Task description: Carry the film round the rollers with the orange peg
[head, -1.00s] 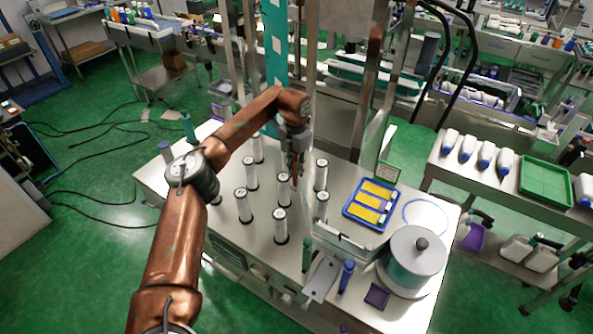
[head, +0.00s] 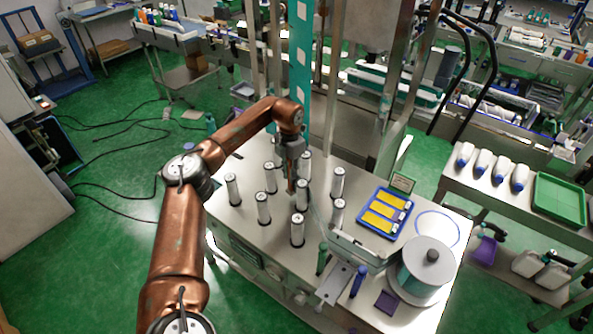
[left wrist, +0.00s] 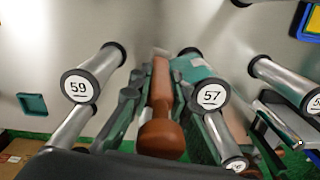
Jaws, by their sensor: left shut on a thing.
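My left gripper (head: 291,168) points down among the rollers, shut on the orange peg (head: 291,187). In the left wrist view the peg (left wrist: 160,105) stands between the gripper's fingers, in the gap between roller 59 (left wrist: 90,80) and roller 57 (left wrist: 205,88). Several upright silver rollers with white tops surround it, including a front one (head: 297,230) and a right one (head: 338,183). A thin pale strip, apparently film (head: 318,215), runs from near the peg towards the front right. Teal material (left wrist: 190,68) shows behind roller 57; whether it touches that roller is unclear. My right gripper is not in view.
A teal band with white squares (head: 300,60) rises behind the bench (head: 235,225). To the right are a blue tray (head: 364,219) with yellow packs, a large silver drum (head: 425,270) and a purple square (head: 386,302). Green and blue posts (head: 322,258) stand at the front.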

